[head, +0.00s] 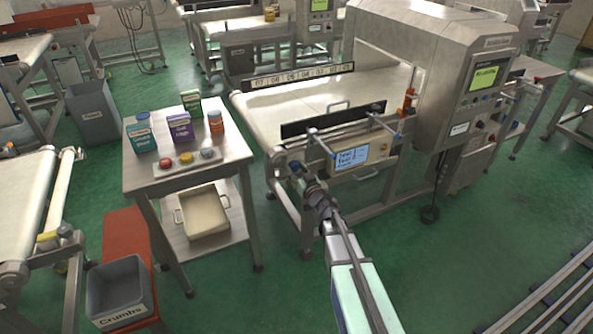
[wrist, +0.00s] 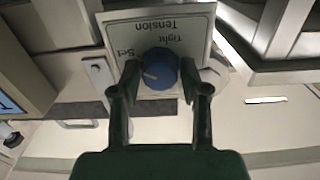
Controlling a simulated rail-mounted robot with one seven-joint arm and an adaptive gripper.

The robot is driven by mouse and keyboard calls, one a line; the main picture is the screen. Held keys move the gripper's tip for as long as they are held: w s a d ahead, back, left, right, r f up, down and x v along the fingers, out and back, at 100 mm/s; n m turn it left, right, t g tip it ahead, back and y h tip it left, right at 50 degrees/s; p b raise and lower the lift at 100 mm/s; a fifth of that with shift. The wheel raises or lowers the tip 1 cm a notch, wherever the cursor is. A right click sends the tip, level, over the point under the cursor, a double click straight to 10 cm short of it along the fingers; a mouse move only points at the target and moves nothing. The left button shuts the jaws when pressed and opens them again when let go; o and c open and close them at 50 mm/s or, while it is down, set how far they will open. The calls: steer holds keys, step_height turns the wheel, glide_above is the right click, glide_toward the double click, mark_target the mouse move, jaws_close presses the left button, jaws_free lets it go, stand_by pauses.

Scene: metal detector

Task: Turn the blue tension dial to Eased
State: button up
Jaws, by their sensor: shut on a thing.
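The blue tension dial (wrist: 159,69) sits on a pale plate (wrist: 190,22) in the wrist view. The plate's words appear upside down: "Tension", "Tight" and "Set" are readable, and no "Eased" mark is visible. A white pointer line on the dial points to the left and slightly down in the picture. My gripper (wrist: 160,75) has one finger on each side of the dial and is shut on it. In the head view my gripper (head: 305,181) is at the near left end of the metal detector's conveyor (head: 285,115), where the dial is small and mostly hidden.
A lit display panel (head: 351,158) and blue-tipped rods stand just right of my gripper. Green floor (head: 260,305) is clear in front.

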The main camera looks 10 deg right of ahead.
steer(key=shift+n, duration=0.3)
steer(key=n+b, duration=0.1)
steer(key=n, duration=0.4)
steer(key=shift+b, duration=0.3)
steer(key=n+b, duration=0.2)
steer(key=n, duration=0.4)
steer(key=shift+f+n+b, duration=0.1)
steer(key=shift+n+b, duration=0.25)
steer(key=shift+n, duration=0.05)
steer(key=n+b, duration=0.3)
steer(key=n, duration=0.3)
steer(key=shift+w, duration=0.1)
steer(key=n+b, duration=0.3)
steer(key=n, duration=0.2)
steer(key=shift+n, duration=0.4)
steer(key=o, duration=1.1)
steer(key=shift+o, duration=0.2)
